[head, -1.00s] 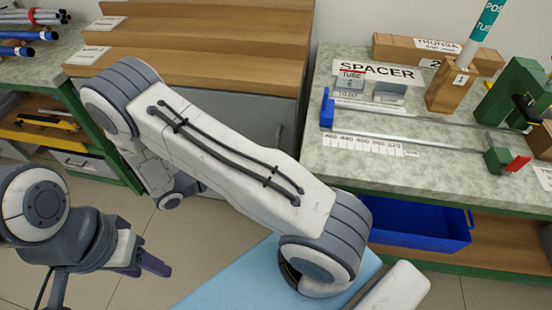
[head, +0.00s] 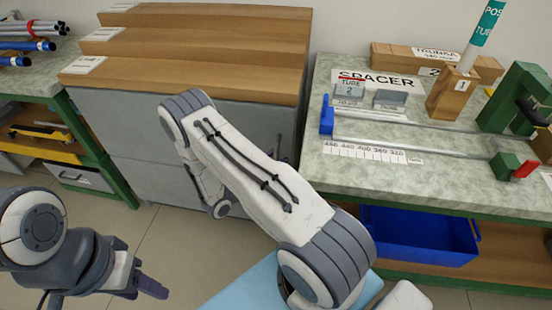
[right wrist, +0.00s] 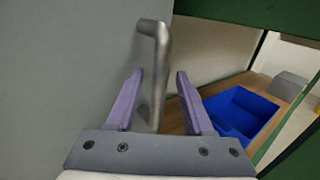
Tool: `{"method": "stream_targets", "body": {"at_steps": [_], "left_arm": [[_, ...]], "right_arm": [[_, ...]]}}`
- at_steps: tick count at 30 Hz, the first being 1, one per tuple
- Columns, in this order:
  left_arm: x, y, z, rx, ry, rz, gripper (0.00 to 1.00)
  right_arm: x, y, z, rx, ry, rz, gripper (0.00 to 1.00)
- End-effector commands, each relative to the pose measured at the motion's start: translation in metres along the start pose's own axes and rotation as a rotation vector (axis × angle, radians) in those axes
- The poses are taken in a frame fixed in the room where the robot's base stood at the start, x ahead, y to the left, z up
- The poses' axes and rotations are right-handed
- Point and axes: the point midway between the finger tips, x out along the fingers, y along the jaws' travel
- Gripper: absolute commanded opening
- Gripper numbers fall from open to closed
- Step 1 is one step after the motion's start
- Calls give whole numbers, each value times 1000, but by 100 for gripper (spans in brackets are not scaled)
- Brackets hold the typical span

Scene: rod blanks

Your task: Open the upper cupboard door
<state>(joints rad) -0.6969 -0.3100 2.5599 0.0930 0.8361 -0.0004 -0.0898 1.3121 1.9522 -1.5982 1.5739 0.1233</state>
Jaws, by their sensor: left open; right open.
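The cupboard is a grey cabinet (head: 130,120) under a stepped wooden top in the head view. Its upper door (head: 245,125) is closed, with a handle (head: 277,142) near its right edge. In the right wrist view the handle (right wrist: 160,50) is a metal bar, bent at its top towards the grey door (right wrist: 70,60). My right gripper (right wrist: 158,78) is open, with the bar showing between its purple fingers, closer to the left one; contact cannot be told. My arm hides this gripper in the head view. My left gripper (head: 150,286) is open and empty, low at the left.
A green-framed bench (head: 440,170) with a blue bin (head: 420,235) on its lower shelf stands right of the cupboard; the bin (right wrist: 240,110) also shows in the right wrist view. Another bench (head: 100,150) stands at left. Bare floor (head: 165,240) lies in front.

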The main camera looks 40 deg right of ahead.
Motion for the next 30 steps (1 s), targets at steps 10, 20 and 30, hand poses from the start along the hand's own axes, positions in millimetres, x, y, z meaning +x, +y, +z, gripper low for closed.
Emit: {"method": "stream_targets", "body": {"at_steps": [10,20,30], "left_arm": [[0,0,0,0,0,0,50],[0,0,0,0,0,0,50],[0,0,0,0,0,0,50]], "right_arm": [[7,0,0,0,0,0,52],[7,0,0,-1,0,-1,0],[7,-1,0,-1,0,-1,0]]}}
